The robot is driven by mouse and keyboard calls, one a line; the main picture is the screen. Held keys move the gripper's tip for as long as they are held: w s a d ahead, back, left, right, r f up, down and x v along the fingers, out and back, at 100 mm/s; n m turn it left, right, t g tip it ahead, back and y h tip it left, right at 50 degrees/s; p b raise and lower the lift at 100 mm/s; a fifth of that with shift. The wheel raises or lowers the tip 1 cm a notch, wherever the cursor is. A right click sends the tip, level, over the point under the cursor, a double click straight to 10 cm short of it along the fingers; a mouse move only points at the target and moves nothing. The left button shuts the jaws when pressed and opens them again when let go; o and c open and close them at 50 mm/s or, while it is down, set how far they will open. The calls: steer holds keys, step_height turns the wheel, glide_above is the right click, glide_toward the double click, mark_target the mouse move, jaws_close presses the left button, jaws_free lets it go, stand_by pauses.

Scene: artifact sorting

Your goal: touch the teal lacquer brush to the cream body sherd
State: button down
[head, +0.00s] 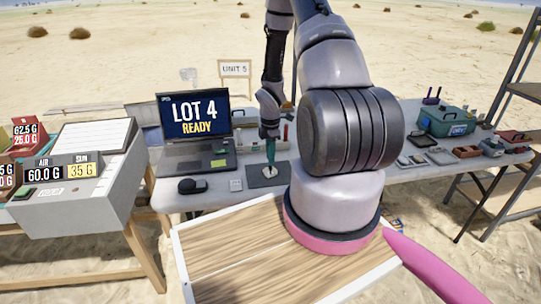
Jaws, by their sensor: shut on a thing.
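My gripper (270,132) points down over the table behind my arm, left of the picture's middle. It is shut on the teal lacquer brush (271,150), which hangs about upright below it. The small cream body sherd (269,171) lies on a dark grey mat (257,182). The brush's lower end is right over the sherd or at it; at this size I cannot tell whether they touch. My fingertips are small and partly merge with the brush.
A teal case (447,120) and several trays are at the right. A grey scale box (82,185) stands at far left.

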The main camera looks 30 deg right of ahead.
steer(key=shift+f, duration=0.7)
stand_by(1.4)
steer(key=shift+r, duration=4.05)
steer(key=shift+w, duration=0.1)
